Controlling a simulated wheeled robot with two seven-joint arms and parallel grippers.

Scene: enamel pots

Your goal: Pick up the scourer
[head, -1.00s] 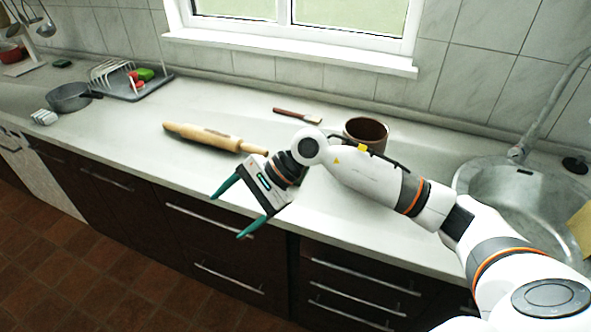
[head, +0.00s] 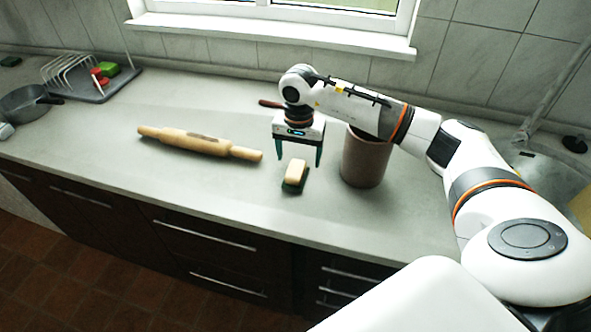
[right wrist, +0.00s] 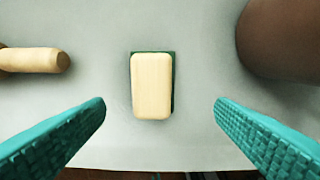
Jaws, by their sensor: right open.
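The scourer (head: 291,187) shows as a dark green layer lying on the worktop, with a cream block (head: 296,170) on top of it. I cannot tell whether the two are one piece. In the right wrist view the cream block (right wrist: 151,88) covers most of it, and a green edge (right wrist: 174,82) shows along its right side and top. My right gripper (head: 299,160) is open and empty above the scourer, pointing down. In the right wrist view its teal fingers (right wrist: 160,101) are spread to either side of the block, apart from it. My left gripper is out of view.
A brown pot (head: 366,160) stands close to the right of the scourer. A wooden rolling pin (head: 198,143) lies to the left. A dish rack (head: 88,86) and a grey pan (head: 27,103) are farther left. The worktop in front of the scourer is clear.

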